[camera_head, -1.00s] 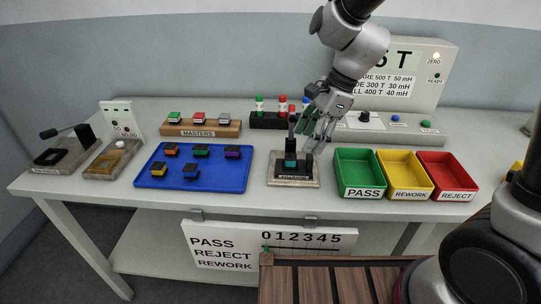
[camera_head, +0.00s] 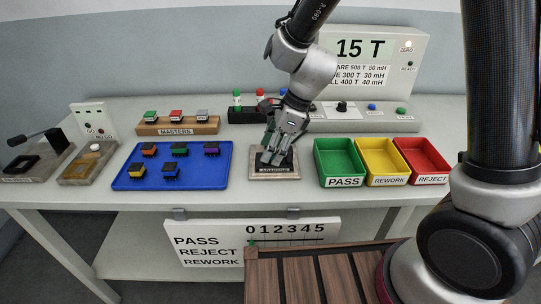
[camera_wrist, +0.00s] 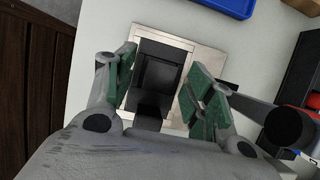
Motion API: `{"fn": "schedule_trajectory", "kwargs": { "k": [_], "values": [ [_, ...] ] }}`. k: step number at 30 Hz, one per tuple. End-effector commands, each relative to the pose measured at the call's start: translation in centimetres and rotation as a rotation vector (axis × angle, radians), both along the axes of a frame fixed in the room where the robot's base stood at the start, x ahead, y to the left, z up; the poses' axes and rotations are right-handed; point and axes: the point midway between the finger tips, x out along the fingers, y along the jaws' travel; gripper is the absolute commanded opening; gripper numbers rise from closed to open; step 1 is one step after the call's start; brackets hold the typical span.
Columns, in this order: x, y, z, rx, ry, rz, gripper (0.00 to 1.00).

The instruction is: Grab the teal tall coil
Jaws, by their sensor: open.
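My gripper (camera_head: 275,150) is open and points down over the fixture (camera_head: 256,177) at the middle of the bench. In the wrist view, its two green-padded fingers (camera_wrist: 162,88) stand apart on either side of a black block (camera_wrist: 158,74) seated on the fixture's pale plate (camera_wrist: 206,60). No teal shows on the block from above. In the head view my fingers largely hide the block, so I cannot tell its band colour now. I cannot tell whether either finger touches it.
A blue tray (camera_head: 130,184) with several colour-banded black pieces is left of the fixture. Green (camera_head: 330,170), yellow (camera_head: 372,165) and red (camera_head: 410,160) bins stand close on the right. A rack (camera_head: 240,116) and the meter (camera_head: 375,48) are behind.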

Motion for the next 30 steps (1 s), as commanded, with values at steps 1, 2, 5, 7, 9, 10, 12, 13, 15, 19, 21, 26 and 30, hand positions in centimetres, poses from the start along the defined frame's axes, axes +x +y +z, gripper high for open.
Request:
{"fn": "schedule_trajectory", "kwargs": {
  "k": [1, 2, 5, 7, 9, 10, 12, 13, 15, 19, 21, 26, 30],
  "values": [
    [0.0, 0.0, 0.0, 0.000, 0.000, 0.000, 0.54],
    [0.0, 0.0, 0.0, 0.000, 0.000, 0.001, 0.54],
    [0.0, 0.0, 0.0, 0.000, 0.000, 0.001, 0.54],
    [0.0, 0.0, 0.0, 0.000, 0.000, 0.001, 0.41],
    [0.0, 0.0, 0.0, 0.000, 0.000, 0.001, 0.28],
    [0.0, 0.0, 0.0, 0.000, 0.000, 0.001, 0.23],
    [0.0, 0.0, 0.0, 0.000, 0.000, 0.001, 0.10],
    [0.0, 0.0, 0.0, 0.000, 0.000, 0.001, 0.04],
    [0.0, 0.0, 0.1, 0.000, 0.000, 0.001, 0.04],
    [0.0, 0.0, 0.1, 0.000, 0.000, 0.001, 0.04],
    [0.0, 0.0, 0.1, 0.001, 0.000, 0.001, 0.04],
    [0.0, 0.1, 1.8, 0.003, -0.004, 0.003, 0.04],
    [0.0, 0.1, 4.9, 0.004, -0.005, 0.003, 0.04]
  ]
}}
